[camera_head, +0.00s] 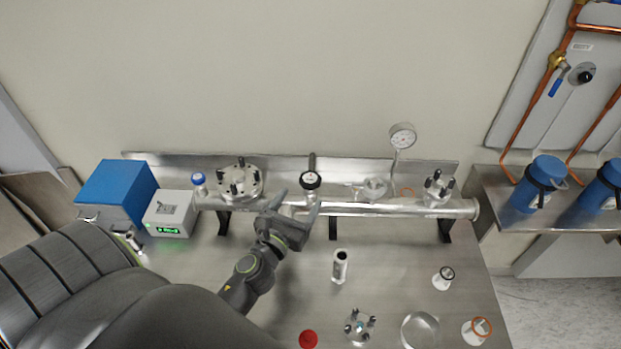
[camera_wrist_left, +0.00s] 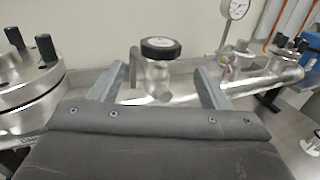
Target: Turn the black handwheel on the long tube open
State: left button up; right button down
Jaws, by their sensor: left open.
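The black handwheel (camera_head: 310,180) with a pale centre sits on top of a short metal valve body on the long steel tube (camera_head: 360,209). It also shows in the left wrist view (camera_wrist_left: 160,48), upright above the tube. My left gripper (camera_head: 299,202) is open and empty, just in front of the valve. In the left wrist view its two fingers (camera_wrist_left: 156,82) point at the valve, one on each side and below the wheel. I see no clear contact with the wheel. My right gripper is not in view.
A round flange with black posts (camera_head: 240,182) and a blue-knobbed valve (camera_head: 198,180) are left on the tube; a dial gauge (camera_head: 403,136) stands right. A blue box (camera_head: 116,185) is far left. Small metal parts and a red cap (camera_head: 308,339) lie on the bench front.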

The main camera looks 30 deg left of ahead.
aim_at(311, 183)
pick_arm(q)
jog(key=w, duration=0.4)
jog(key=w+a, duration=0.1)
jog(key=shift+w, duration=0.4)
jog(key=shift+w+a, duration=0.15)
jog(key=shift+w, duration=0.5)
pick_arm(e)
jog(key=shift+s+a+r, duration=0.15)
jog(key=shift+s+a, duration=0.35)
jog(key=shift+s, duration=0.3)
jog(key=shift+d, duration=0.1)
pick_arm(q)
jog(key=c, duration=1)
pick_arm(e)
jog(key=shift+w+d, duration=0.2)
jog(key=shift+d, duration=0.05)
